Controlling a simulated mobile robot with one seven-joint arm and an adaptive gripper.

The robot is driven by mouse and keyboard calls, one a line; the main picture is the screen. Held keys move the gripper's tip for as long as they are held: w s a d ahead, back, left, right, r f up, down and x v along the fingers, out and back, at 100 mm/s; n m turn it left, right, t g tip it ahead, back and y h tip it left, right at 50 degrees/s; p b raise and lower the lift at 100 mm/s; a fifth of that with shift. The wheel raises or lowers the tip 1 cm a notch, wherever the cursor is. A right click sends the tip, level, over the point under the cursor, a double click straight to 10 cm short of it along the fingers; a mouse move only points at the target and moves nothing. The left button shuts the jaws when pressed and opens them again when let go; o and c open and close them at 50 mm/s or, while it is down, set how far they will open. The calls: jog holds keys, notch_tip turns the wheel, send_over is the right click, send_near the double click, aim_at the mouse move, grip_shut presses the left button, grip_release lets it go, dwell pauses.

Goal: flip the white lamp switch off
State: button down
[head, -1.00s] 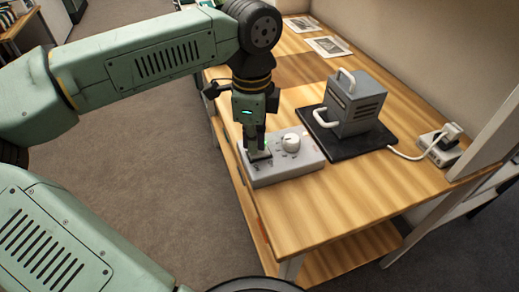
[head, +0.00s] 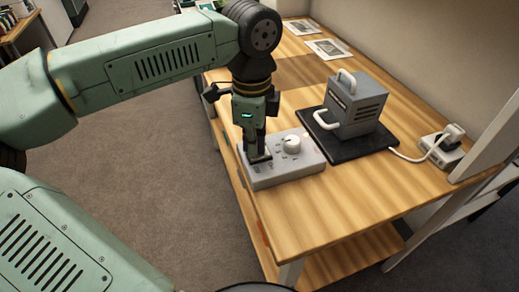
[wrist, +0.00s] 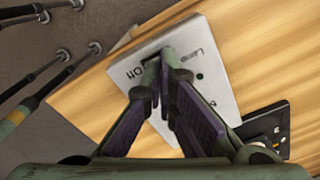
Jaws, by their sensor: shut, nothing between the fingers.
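A light grey control box (head: 305,165) with a white round knob (head: 291,144) stands near the front left edge of the wooden table. My gripper (head: 258,157) points down over the left part of the box, with its fingertips at the switch area. In the wrist view, the gripper (wrist: 165,65) is shut and empty, and its tips meet at the light panel (wrist: 205,55). Printed letters, a small green dot and part of the word "Lamp" show on the panel. The switch itself is mostly hidden by the fingertips, so its position cannot be told.
A grey boxy device (head: 355,105) with white handles stands on a black mat (head: 350,145) right of the control box. A white cable runs to a power socket block (head: 442,150). Prints (head: 328,48) lie at the back. The table's front right is clear.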

jog(key=shift+r+p, duration=1.5)
jog(key=shift+r, duration=1.8)
